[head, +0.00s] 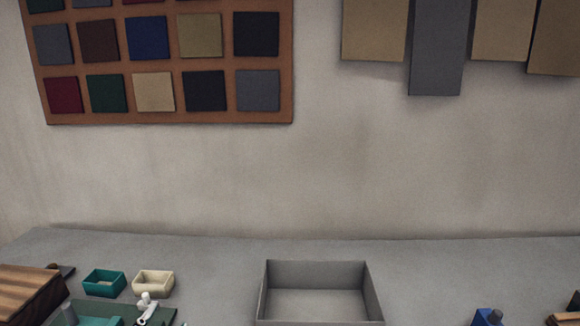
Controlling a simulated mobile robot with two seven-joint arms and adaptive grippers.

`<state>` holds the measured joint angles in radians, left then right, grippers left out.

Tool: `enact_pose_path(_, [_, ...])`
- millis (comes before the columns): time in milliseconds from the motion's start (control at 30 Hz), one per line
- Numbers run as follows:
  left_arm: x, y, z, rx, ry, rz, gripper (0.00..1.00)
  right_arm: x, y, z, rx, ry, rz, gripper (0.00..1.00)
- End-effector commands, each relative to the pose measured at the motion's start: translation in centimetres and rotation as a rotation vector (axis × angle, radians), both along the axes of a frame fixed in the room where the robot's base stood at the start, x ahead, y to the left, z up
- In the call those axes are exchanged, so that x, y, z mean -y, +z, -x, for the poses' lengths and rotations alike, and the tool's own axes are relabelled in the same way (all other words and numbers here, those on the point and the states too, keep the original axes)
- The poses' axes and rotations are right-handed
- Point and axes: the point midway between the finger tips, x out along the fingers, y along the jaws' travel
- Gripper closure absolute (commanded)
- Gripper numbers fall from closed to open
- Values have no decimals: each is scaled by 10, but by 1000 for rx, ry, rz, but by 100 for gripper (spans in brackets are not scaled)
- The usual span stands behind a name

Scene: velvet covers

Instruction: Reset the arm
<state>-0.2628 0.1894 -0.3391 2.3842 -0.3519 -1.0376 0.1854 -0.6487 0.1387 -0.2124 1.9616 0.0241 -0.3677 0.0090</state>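Neither of my arms nor grippers shows in the head view. A grey open-topped box (318,274) stands on the grey table (210,265) at the bottom centre. Its front is cut off by the lower picture edge, and the part of its inside that shows looks empty.
Small teal (104,283) and cream (153,283) open boxes stand at left, beside a striped wooden block (28,292). A dark green board (72,314) bears a white object (147,308). A blue object (487,318) is at lower right. Swatch board (170,117) hangs behind.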

Motion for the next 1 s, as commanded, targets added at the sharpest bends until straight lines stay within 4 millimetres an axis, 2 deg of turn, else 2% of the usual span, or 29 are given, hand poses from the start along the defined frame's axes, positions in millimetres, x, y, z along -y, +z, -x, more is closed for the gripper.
enact_pose_path(33, [-17,-25,17,-88,39,-17,55,0,0,0,0,0,0,79])
enact_pose_path(100, [-37,-52,37,-194,81,-43,55,0,0,0,0,0,0,79])
enact_pose_path(200, [-57,-81,64,-316,119,-76,55,0,0,0,0,0,0,79])
enact_pose_path(400, [-84,-118,110,-497,162,-126,55,0,0,0,0,1,1,79])
enact_pose_path(700, [-112,-154,172,-716,192,-186,55,0,0,0,0,1,1,79])
enact_pose_path(1000, [-72,-193,153,-651,95,-56,55,0,0,0,0,1,1,79])
